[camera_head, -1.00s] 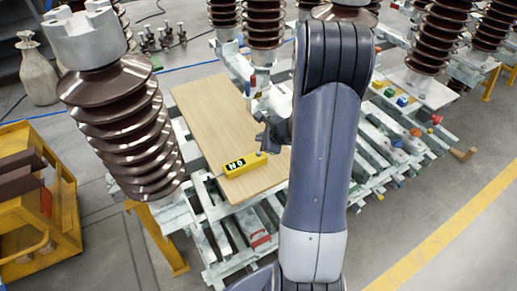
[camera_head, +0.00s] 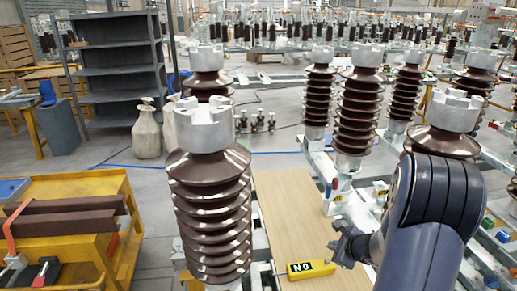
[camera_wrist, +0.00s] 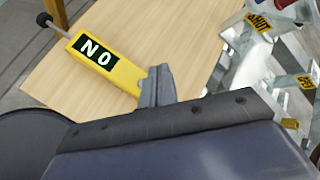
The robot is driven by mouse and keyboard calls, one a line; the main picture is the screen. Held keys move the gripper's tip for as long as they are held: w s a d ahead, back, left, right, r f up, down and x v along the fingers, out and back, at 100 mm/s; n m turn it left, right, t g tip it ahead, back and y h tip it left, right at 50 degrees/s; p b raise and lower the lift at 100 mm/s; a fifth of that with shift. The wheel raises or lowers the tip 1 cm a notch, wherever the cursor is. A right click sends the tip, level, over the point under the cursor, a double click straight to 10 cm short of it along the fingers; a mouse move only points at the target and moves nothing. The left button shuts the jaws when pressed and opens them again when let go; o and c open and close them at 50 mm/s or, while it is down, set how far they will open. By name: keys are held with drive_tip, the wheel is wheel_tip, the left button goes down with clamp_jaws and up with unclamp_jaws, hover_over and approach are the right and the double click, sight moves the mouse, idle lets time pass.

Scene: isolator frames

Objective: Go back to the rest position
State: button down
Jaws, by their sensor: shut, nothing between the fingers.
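My gripper (camera_head: 345,248) is in the head view above the right side of a wooden board, with my arm coming in from the lower right. In the wrist view my gripper (camera_wrist: 157,84) shows as grey fingers close together, with nothing between them. A yellow block marked "NO" (camera_head: 318,269) lies on the board just left of the fingers. The yellow block also shows in the wrist view (camera_wrist: 120,74), its end beside the fingers; I cannot tell whether they touch it.
A tall brown ribbed insulator (camera_head: 212,205) stands left of the board (camera_head: 285,195), and more insulators (camera_head: 357,110) stand behind it. A yellow cart (camera_head: 80,190) is at the left. Grey shelves (camera_head: 118,70) stand at the back left. Open floor (camera_head: 150,185) lies between.

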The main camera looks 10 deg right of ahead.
drive_tip(key=shift+f+b, duration=0.3)
drive_tip(key=shift+f, duration=0.4)
drive_tip(key=shift+r+p, duration=0.35)
drive_tip(key=shift+p, duration=1.3)
wheel_tip(320, 180, up, 6)
drive_tip(key=p, duration=0.3)
drive_tip(key=shift+f, duration=0.25)
wheel_tip(320, 180, down, 6)
drive_tip(key=b, duration=0.3)
drive_tip(key=shift+b, duration=0.35)
drive_tip(key=shift+f+b, duration=0.25)
drive_tip(key=shift+b, duration=0.2)
drive_tip(key=shift+r+b, duration=0.15)
drive_tip(key=shift+b, duration=0.6)
